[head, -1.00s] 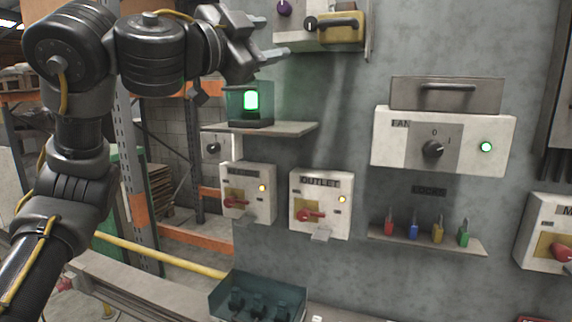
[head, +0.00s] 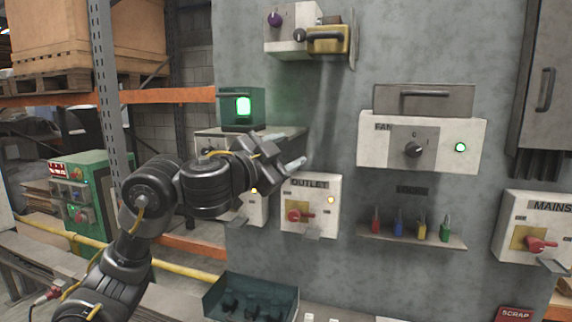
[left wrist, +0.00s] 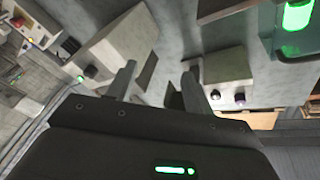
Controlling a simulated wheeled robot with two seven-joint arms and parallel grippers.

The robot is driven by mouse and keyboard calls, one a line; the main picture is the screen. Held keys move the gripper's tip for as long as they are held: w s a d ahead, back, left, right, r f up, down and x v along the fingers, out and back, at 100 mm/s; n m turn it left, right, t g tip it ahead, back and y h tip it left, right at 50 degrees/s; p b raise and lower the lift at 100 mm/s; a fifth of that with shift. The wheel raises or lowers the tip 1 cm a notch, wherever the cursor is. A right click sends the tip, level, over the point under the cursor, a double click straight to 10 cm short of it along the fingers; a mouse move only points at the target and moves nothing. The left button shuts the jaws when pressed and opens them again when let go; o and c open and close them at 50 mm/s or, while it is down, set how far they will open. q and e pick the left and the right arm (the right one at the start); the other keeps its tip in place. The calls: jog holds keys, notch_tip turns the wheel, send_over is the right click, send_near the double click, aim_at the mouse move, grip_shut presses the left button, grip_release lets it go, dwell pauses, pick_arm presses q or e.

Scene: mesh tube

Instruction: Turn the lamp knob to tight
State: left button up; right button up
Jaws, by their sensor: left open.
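The green-lit lamp (head: 243,106) sits in a dark housing on a shelf, left of centre in the head view; a green lamp also shows at the top right of the left wrist view (left wrist: 298,14). A pale box (head: 205,143) under the shelf is mostly hidden behind my left arm, and its black knob is not visible now. No readable label tells me which knob is the lamp's. My left gripper (head: 285,158) is open and empty, in front of the shelf's right end and above the OUTLET box; its spread fingers show in the left wrist view (left wrist: 160,88). My right gripper is out of view.
The OUTLET box (head: 309,218) is below my gripper. The FAN box (head: 385,148) is to the right, with a padlock shelf (head: 412,237) under it. A box with a purple knob (head: 275,19) hangs above. A dark tray (head: 251,304) is at the bottom.

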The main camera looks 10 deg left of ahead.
pick_arm(q)
jog(key=shift+w+d+f, duration=0.1)
jog(key=shift+w+f, duration=0.05)
jog(key=shift+f, duration=1.15)
jog(key=shift+w+f, duration=0.1)
